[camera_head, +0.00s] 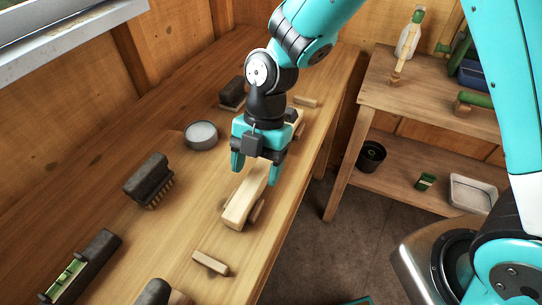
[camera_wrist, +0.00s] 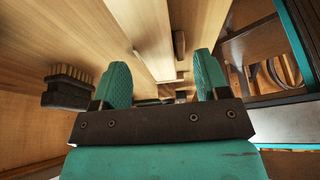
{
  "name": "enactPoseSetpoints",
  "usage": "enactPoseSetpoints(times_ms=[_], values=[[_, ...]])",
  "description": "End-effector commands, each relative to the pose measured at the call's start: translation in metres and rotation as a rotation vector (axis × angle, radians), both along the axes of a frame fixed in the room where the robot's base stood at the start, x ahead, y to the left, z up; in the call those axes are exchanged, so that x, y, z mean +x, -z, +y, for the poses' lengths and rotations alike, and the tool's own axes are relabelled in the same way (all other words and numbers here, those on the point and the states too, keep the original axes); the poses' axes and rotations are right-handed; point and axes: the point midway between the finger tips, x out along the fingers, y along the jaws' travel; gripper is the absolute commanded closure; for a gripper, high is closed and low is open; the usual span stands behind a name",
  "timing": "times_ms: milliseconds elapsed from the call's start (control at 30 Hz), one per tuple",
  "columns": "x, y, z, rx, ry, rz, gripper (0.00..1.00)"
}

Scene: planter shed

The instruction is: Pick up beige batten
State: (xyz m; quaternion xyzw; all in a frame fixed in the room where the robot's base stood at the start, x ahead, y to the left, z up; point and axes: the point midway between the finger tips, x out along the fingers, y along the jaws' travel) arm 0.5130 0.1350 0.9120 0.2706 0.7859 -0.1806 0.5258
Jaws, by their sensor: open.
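A pale beige batten (camera_head: 241,203) lies lengthwise on the workbench, with a smaller wooden piece against its right side. My gripper (camera_head: 256,169) is above the batten's far end, pointing down, with its teal fingers apart and nothing held. In the wrist view the batten (camera_wrist: 144,32) runs between the open fingers of my gripper (camera_wrist: 161,60), lying beyond their tips. A short pale wooden strip (camera_head: 211,263) lies nearer on the bench, and another (camera_head: 306,101) lies at the far end. The batten's far end is partly hidden by my gripper.
A dark brush (camera_head: 149,181) and a round grey tin (camera_head: 201,135) stand left of the batten; the brush also shows in the wrist view (camera_wrist: 68,88). A green-vialled level (camera_head: 82,267) lies front left. Shelves (camera_head: 412,184) stand across a floor gap at right.

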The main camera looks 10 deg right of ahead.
Motion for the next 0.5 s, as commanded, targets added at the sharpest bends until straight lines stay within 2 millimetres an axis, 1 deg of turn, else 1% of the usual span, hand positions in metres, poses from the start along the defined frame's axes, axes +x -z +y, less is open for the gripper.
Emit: enactPoseSetpoints(times_ms=[100, 200, 300, 467, 500], values=[[-0.005, 0.017, 0.007, -0.002, -0.001, 0.005, 0.32], [-0.009, 0.027, 0.01, -0.001, -0.001, 0.003, 0.32], [-0.01, 0.031, 0.011, -0.001, -0.001, 0.002, 0.32], [-0.009, 0.031, 0.011, 0.0, 0.0, 0.001, 0.32], [-0.009, 0.031, 0.011, 0.0, 0.0, 0.001, 0.36]])
